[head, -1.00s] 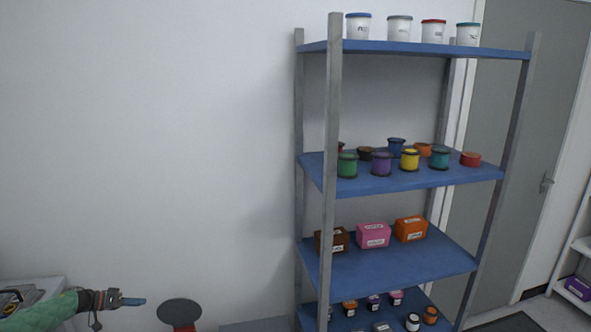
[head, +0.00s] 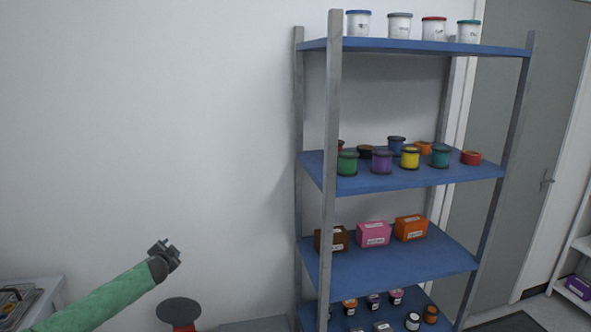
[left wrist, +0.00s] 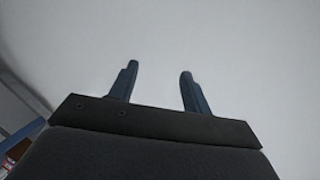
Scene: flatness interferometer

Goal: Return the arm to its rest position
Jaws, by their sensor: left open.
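My left arm, with a green sleeve, reaches in from the lower left in the head view. My left gripper (head: 166,250) is raised in front of the plain white wall, left of the shelf unit, and touches nothing. In the left wrist view its two dark fingers (left wrist: 157,88) stand apart with nothing between them, against a pale blank surface. My right gripper does not show in either view.
A shelf unit (head: 334,120) with blue shelves holds tubs, coloured spools, boxes and small jars. A round dark-topped stool (head: 179,311) stands below my left gripper. A bench (head: 45,288) is at the lower left. A grey door (head: 520,130) is at the right.

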